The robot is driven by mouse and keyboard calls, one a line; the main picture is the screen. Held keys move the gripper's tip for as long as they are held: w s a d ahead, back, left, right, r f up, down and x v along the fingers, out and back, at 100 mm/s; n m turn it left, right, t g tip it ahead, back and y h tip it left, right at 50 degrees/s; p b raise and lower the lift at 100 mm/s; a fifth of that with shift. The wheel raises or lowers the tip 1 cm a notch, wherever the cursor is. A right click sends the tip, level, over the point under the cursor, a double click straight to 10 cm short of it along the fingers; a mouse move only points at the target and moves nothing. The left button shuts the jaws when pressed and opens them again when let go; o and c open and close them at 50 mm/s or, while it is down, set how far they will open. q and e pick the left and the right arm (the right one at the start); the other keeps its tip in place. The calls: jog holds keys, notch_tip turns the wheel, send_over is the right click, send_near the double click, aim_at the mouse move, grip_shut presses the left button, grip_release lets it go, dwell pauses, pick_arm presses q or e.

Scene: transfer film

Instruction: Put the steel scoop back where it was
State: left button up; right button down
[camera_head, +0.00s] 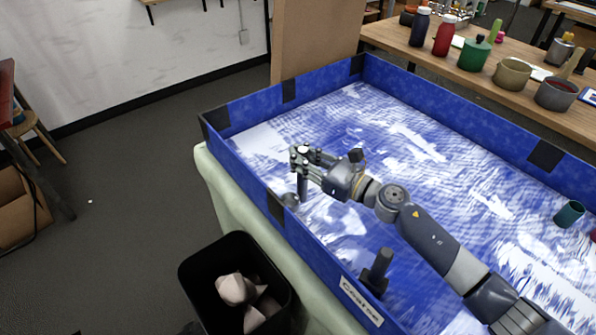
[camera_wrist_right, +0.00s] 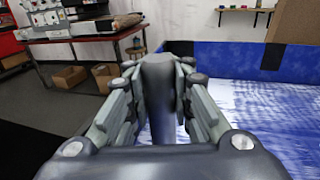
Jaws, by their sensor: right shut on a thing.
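My right gripper (camera_head: 301,160) is over the left wall of the blue tray (camera_head: 262,180). It is shut on the upright grey handle of the steel scoop (camera_head: 303,187). A rounded shiny part, apparently the scoop's head, shows low beside the wall; whether it touches the tray cannot be told. In the right wrist view, the fingers (camera_wrist_right: 158,95) close around the thick grey handle (camera_wrist_right: 158,75), whose top stands up between them; the lower end is hidden. My left gripper is not in view.
A dark upright-handled block (camera_head: 376,272) stands inside the tray near the "Coarse" label (camera_head: 361,301). A teal cup (camera_head: 569,214) lies at the right. A black bin (camera_head: 235,285) with pale lumps is on the floor. A wooden table (camera_head: 480,70) with bottles and pots stands behind.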

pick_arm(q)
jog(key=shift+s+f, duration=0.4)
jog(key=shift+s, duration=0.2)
pick_arm(e)
notch_tip(320, 180, down, 3)
jog(key=shift+f, duration=0.1)
jog(key=shift+f+b, duration=0.1)
jog(key=shift+b, duration=0.3)
jog(key=c, duration=1.4)
grip_release()
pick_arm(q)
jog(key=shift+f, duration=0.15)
